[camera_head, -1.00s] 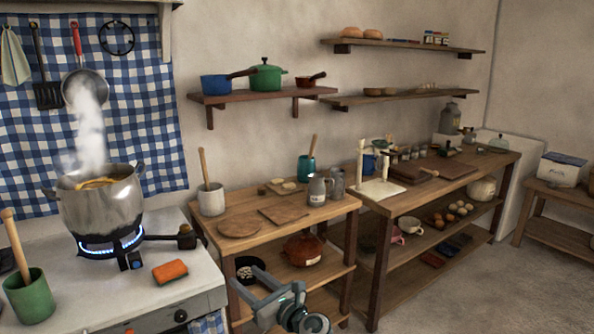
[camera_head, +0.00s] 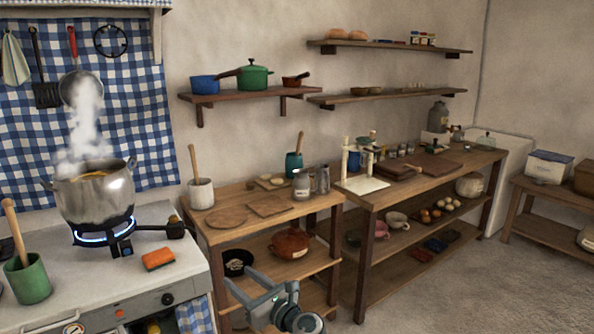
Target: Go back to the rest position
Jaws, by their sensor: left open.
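My left gripper (camera_head: 228,286) shows low in the head view, in front of the small wooden table (camera_head: 222,237). Its two grey fingers point left and stand apart, with nothing seen between them. It is at about the height of the table's lower shelf, near a black bowl (camera_head: 238,262). I cannot tell whether it touches the table. My right gripper is not in view.
A steaming pot (camera_head: 95,195) stands on a lit burner at the left, with an orange sponge (camera_head: 158,259) and a green crock (camera_head: 28,280) on the counter. A long workbench (camera_head: 420,185) runs to the right. The floor (camera_head: 455,290) at right is clear.

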